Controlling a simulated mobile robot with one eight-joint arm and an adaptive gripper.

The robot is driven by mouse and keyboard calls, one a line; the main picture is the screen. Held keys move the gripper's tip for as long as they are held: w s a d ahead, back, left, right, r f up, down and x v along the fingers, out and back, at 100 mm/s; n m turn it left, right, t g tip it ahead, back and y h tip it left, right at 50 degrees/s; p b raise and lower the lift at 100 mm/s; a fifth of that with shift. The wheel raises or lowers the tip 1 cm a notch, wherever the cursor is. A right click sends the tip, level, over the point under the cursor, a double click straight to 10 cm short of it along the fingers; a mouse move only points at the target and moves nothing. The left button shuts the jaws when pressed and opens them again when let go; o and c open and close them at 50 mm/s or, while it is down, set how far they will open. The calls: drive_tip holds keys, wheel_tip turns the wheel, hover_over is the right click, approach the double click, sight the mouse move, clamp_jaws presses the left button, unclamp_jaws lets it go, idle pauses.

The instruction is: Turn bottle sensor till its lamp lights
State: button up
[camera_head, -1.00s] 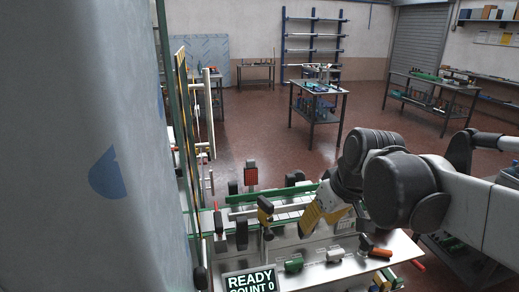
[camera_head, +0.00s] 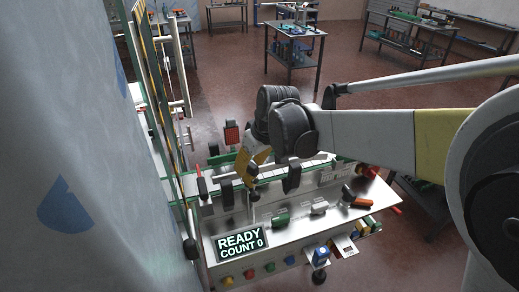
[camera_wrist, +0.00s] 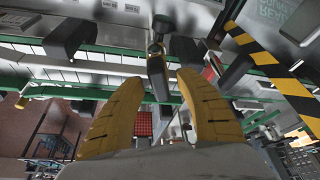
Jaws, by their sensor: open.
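A small dark sensor with a tan-yellow top, apparently the bottle sensor (camera_wrist: 158,28), stands on a post over the conveyor. In the wrist view it lies ahead of my gripper (camera_wrist: 159,82), between and beyond the fingertips. My two yellow fingers are apart and nothing shows held in them. In the head view my gripper (camera_head: 253,168) is beside the conveyor, close to the sensor; contact cannot be told. I cannot make out a lit lamp on the sensor. The display (camera_head: 240,242) reads READY, COUNT 0.
A red reflector (camera_head: 231,133) stands across the conveyor. Black blocks (camera_head: 292,177) flank the sensor. A green knob (camera_head: 280,220) and an orange-handled switch (camera_head: 354,198) sit on the front panel. A wrapped pallet load (camera_head: 55,150) fills the left side.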

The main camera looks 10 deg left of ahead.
drive_tip(key=shift+w+a+f, duration=0.1)
drive_tip(key=shift+f, duration=0.15)
clamp_jaws()
drive_tip(key=m+t+h, duration=0.1)
drive_tip(key=m, duration=0.3)
drive_tip(key=shift+m, duration=0.3)
